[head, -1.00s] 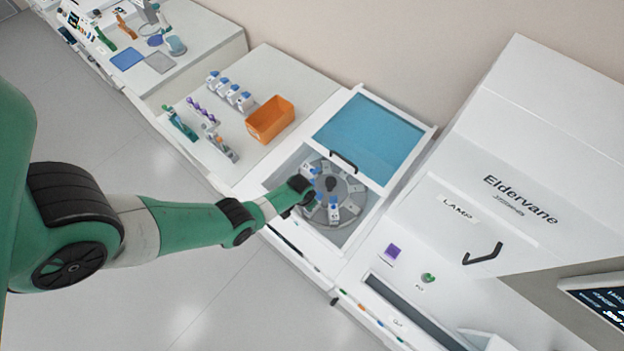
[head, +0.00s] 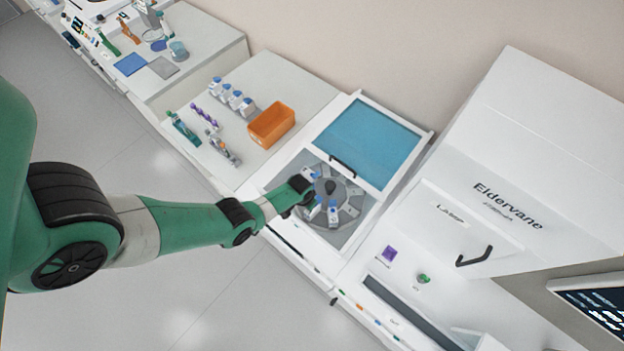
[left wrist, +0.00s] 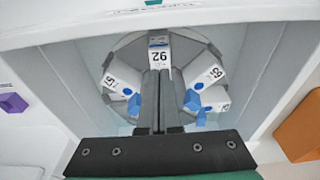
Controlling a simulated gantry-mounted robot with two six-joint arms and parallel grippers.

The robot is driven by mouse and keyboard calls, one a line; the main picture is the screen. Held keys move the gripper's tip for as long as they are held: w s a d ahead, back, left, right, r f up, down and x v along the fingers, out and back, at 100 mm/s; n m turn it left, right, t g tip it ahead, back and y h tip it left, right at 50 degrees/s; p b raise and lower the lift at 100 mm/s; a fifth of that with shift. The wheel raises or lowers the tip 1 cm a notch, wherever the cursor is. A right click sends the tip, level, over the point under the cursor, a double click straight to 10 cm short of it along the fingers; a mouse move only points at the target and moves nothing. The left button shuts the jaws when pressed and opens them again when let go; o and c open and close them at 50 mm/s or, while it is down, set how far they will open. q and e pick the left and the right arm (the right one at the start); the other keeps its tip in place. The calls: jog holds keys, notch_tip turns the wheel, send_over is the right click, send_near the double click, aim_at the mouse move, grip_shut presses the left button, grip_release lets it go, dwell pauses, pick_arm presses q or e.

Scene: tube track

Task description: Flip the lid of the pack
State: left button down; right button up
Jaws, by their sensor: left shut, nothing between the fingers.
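Several white packs with blue lids sit in a round grey carousel (head: 350,188). In the left wrist view, the middle pack (left wrist: 159,52), marked 92, is directly beyond my fingertips, and the fingers hide its near part. A left pack (left wrist: 122,79) and a right pack (left wrist: 212,76) flank it, their blue lids towards the centre. My left gripper (left wrist: 158,76) is shut and empty, its fingers together at or close to the middle pack; I cannot tell if they touch. In the head view the left gripper (head: 300,187) is over the carousel's left side. My right gripper is not in view.
The carousel lies in a white-walled well with a blue panel (head: 370,142) and black handle (head: 342,166) behind it. An orange bin (head: 272,123) and several bottles (head: 233,98) stand left. The white Eldervane machine (head: 540,150) stands right.

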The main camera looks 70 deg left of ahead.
pick_arm(q)
jog(key=shift+r+p, duration=0.6)
jog(key=shift+r, duration=0.25)
jog(key=shift+f, duration=0.1)
jog(key=shift+w+a+b, duration=0.2)
jog(key=shift+w+b, duration=0.15)
jog(key=shift+w, duration=0.05)
jog(key=shift+w+a+b, duration=0.5)
jog(key=shift+w+b, duration=0.1)
jog(key=shift+w, duration=0.25)
jog(key=shift+w+a+b, duration=0.5)
jog(key=shift+w+b, duration=0.05)
jog(key=shift+w, duration=0.3)
jog(key=shift+w+a+b, duration=0.35)
jog(key=shift+w+b, duration=0.2)
jog(key=shift+w, duration=0.1)
jog(key=shift+w+a+b, duration=0.4)
jog(key=shift+w+b, duration=0.2)
jog(key=shift+w+a+b, duration=0.35)
jog(key=shift+w+b, duration=0.2)
jog(key=shift+w, duration=0.1)
jog(key=shift+f, duration=0.1)
